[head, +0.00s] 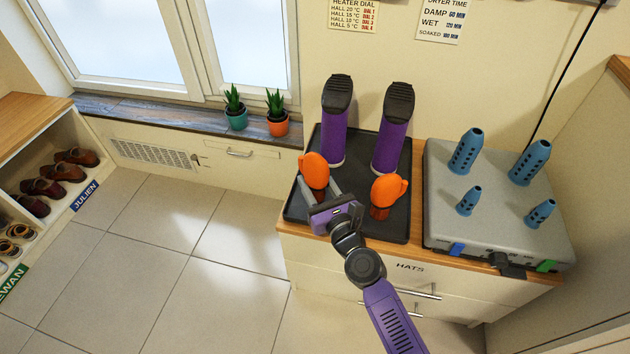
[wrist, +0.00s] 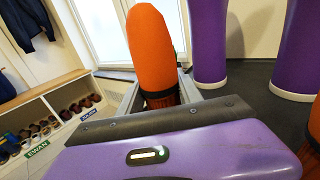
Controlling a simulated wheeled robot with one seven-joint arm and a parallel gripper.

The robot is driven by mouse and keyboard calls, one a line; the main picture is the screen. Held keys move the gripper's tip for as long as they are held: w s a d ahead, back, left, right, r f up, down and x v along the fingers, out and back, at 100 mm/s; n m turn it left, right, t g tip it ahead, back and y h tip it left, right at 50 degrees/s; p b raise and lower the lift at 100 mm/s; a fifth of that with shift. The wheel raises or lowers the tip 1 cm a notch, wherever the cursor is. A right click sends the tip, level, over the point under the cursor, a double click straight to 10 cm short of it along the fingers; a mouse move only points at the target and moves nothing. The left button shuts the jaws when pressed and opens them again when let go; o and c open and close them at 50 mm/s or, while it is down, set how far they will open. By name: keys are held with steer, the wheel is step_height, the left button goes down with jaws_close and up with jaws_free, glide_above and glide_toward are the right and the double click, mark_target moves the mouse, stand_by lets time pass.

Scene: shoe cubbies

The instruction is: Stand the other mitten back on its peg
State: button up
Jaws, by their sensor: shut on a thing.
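Two orange mittens with dark ribbed cuffs are on the left side of the unit. My gripper (head: 320,188) is shut on the left mitten (head: 313,168), its fingers on either side of the cuff; this mitten is upright in the wrist view (wrist: 152,50). I cannot tell whether its cuff touches the tray. The other mitten (head: 387,188) stands upright at the front right of the black tray (head: 354,212). The grey dryer (head: 490,222) carries blue pegs, all bare: a short front left peg (head: 469,201), a short front right peg (head: 540,212) and taller ones behind (head: 466,151).
Two purple boots (head: 333,125) with black soles up stand at the back of the tray. Potted plants (head: 277,115) sit on the windowsill. A black cord (head: 565,85) runs down the wall behind the dryer. A shoe cubby (head: 40,160) stands far left; floor between is clear.

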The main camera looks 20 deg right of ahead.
steer(key=shift+f+b, duration=0.8)
steer(key=shift+f, duration=0.1)
steer(key=o, duration=1.4)
steer(key=shift+o, duration=0.2)
steer(key=shift+s+d+r, duration=0.1)
steer(key=shift+s, duration=3.85)
